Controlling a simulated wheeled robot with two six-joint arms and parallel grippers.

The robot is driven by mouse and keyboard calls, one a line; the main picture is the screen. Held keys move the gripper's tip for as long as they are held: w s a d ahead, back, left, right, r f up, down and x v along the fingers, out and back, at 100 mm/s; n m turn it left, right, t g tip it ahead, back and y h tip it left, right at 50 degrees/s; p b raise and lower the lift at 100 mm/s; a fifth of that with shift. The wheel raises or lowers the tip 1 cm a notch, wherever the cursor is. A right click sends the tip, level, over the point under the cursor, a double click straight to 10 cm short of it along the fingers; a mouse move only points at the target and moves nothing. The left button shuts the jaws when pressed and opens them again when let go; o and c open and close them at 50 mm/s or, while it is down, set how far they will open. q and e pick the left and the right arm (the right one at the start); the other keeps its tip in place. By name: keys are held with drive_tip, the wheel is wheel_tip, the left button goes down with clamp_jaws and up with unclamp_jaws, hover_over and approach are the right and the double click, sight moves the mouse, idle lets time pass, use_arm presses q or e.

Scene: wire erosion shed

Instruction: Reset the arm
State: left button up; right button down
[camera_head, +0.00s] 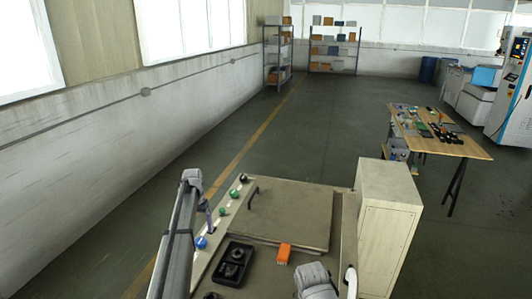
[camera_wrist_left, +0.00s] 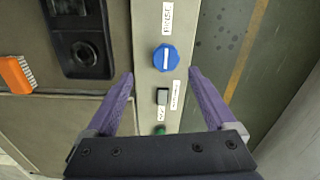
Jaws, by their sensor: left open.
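My left arm comes in from the bottom left of the head view. Its gripper (camera_head: 207,214) points down over the control strip at the left edge of the machine. In the left wrist view the two purple fingers (camera_wrist_left: 162,78) are spread wide, with nothing held. A blue knob (camera_wrist_left: 166,57) and a black switch (camera_wrist_left: 162,96) show between and just beyond them, on the strip below. The blue knob (camera_head: 201,242) also shows in the head view. A grey part of my right arm shows at the bottom; its gripper is not seen.
A wooden table (camera_head: 460,147) with small items stands farther right. Floor beyond is clear up to the shelves (camera_head: 333,47).

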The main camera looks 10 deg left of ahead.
use_arm(q)
drive_tip(key=s+d+m, duration=0.2)
drive_tip(key=s+d, duration=1.2)
drive_tip(key=d, duration=0.5)
drive_tip(key=s+d, duration=0.4)
drive_tip(key=s, duration=0.3)
drive_tip(key=s+d+m, duration=0.1)
drive_tip(key=s+d, duration=0.3)
drive_tip(key=s, duration=0.4)
drive_tip(key=s+d+y, duration=0.1)
drive_tip(key=s+d, duration=0.3)
drive_tip(key=s, duration=0.3)
drive_tip(key=shift+s+d+f+m+b, duration=0.25)
drive_tip(key=shift+s+d+m+b, duration=0.05)
drive_tip(key=shift+s+m, duration=0.1)
